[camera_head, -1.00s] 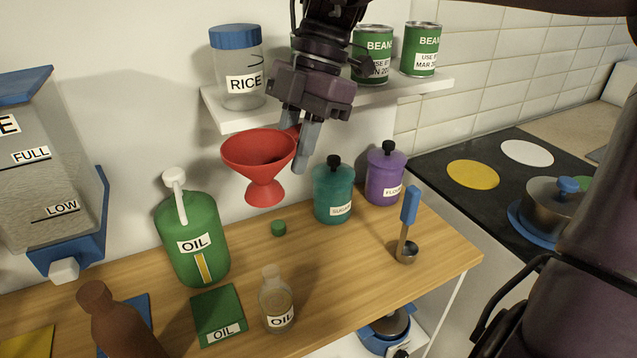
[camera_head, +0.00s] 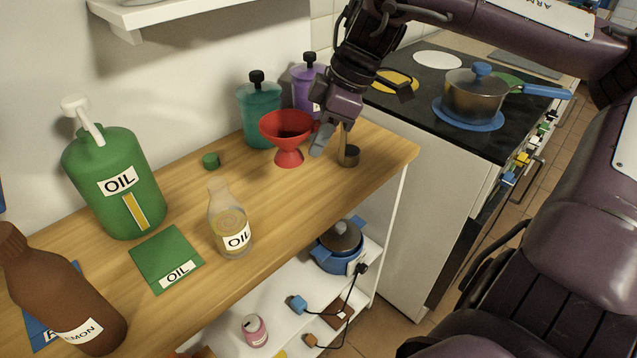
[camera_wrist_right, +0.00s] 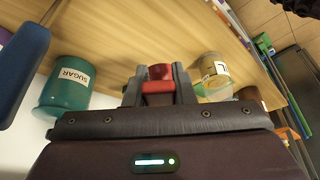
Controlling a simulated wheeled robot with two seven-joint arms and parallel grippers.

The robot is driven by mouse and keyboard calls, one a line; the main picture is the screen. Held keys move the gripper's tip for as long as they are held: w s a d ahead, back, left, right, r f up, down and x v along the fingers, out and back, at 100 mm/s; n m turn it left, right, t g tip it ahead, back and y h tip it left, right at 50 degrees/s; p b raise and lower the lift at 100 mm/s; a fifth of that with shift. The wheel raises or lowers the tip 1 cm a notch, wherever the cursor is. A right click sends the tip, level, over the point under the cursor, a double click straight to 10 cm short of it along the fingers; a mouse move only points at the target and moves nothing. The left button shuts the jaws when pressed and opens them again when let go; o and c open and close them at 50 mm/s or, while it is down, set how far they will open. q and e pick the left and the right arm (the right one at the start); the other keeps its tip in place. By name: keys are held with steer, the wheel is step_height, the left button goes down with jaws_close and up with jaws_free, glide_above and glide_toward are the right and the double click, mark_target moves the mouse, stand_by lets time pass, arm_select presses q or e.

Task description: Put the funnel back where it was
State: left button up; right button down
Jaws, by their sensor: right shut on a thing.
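The red funnel (camera_head: 288,128) is upright, wide mouth up, over the wooden counter (camera_head: 290,205), in front of the teal sugar jar (camera_head: 260,112). Its lower end is at or just above the wood; I cannot tell if it touches. My right gripper (camera_head: 321,136) is shut on the funnel's right side. In the right wrist view, a red part of the funnel (camera_wrist_right: 159,86) sits between the fingers (camera_wrist_right: 159,82). My left gripper is not in view.
A measuring spoon (camera_head: 348,154) stands close to the right of my gripper. A small oil bottle (camera_head: 230,222), green cap (camera_head: 211,160), green oil mat (camera_head: 166,258), oil jug (camera_head: 115,185) and brown bottle (camera_head: 60,300) are leftward. The purple jar (camera_head: 305,88) is behind.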

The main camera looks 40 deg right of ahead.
step_height(320, 180, down, 6)
steer(key=shift+r, duration=0.1)
step_height(320, 180, down, 4)
steer(key=shift+s+a+r, duration=0.1)
steer(key=shift+f, duration=0.3)
steer(key=shift+f+b, duration=0.1)
steer(key=shift+b, duration=0.2)
steer(key=c, duration=1.2)
jaws_free()
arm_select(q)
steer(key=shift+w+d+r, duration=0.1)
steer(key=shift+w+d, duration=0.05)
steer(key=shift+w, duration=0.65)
